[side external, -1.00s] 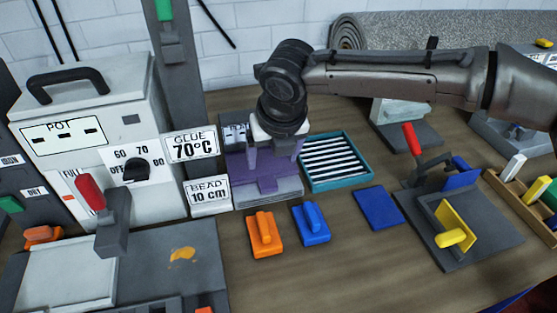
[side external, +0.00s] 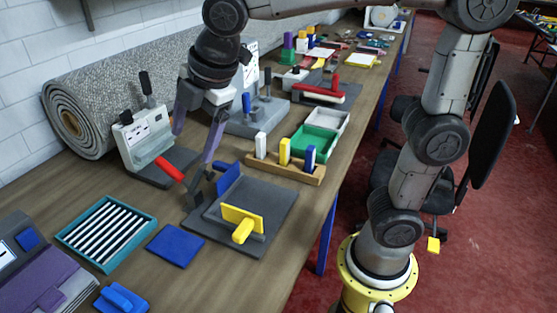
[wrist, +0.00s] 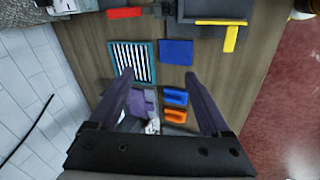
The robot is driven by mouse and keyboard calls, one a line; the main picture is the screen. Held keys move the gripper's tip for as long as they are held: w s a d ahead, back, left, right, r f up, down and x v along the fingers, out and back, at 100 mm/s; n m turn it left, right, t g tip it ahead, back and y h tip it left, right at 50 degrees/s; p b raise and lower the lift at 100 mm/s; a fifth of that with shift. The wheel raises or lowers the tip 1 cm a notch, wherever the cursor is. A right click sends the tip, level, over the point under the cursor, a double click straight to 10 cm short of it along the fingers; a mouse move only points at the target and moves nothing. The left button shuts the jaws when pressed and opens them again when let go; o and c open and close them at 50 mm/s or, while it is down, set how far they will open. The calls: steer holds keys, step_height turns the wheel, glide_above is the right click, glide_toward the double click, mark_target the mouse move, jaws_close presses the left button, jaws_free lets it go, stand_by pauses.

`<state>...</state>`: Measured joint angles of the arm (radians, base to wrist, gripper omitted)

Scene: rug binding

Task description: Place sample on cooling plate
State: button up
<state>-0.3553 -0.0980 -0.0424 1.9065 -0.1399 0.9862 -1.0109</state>
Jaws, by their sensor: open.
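My gripper (side external: 196,143) is open and empty, held above the bench with its purple fingers spread. In the side view it appears in front of the white press. In the wrist view the fingertips (wrist: 159,77) are wide apart, with a purple device between and below the fingers. A teal tray with black and white bars (side external: 106,231) lies flat on the bench and may be the cooling plate; it also shows in the wrist view (wrist: 132,61). Nothing lies on its bars. I cannot tell which piece is the sample. The purple device (side external: 45,285) is partly cut off in the side view.
A flat blue square (side external: 175,245) lies beside the tray. A grey fixture (side external: 265,203) holds upright blue and yellow plates. A white press with a red handle (side external: 148,140), a wooden rack (side external: 285,170) and a green bin (side external: 316,143) stand behind. Orange and blue handled blocks (wrist: 174,115) are near the purple device.

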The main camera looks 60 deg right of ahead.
steer(key=s+d+f+m, duration=0.3)
steer(key=s+d+m, duration=0.2)
steer(key=s+m, duration=0.3)
steer(key=s+d+f+m, duration=0.4)
steer(key=s+m, duration=0.4)
steer(key=s, duration=0.2)
steer(key=shift+d+t, duration=0.4)
steer(key=shift+d, duration=0.15)
steer(key=shift+s+r, duration=0.1)
stand_by(0.7)
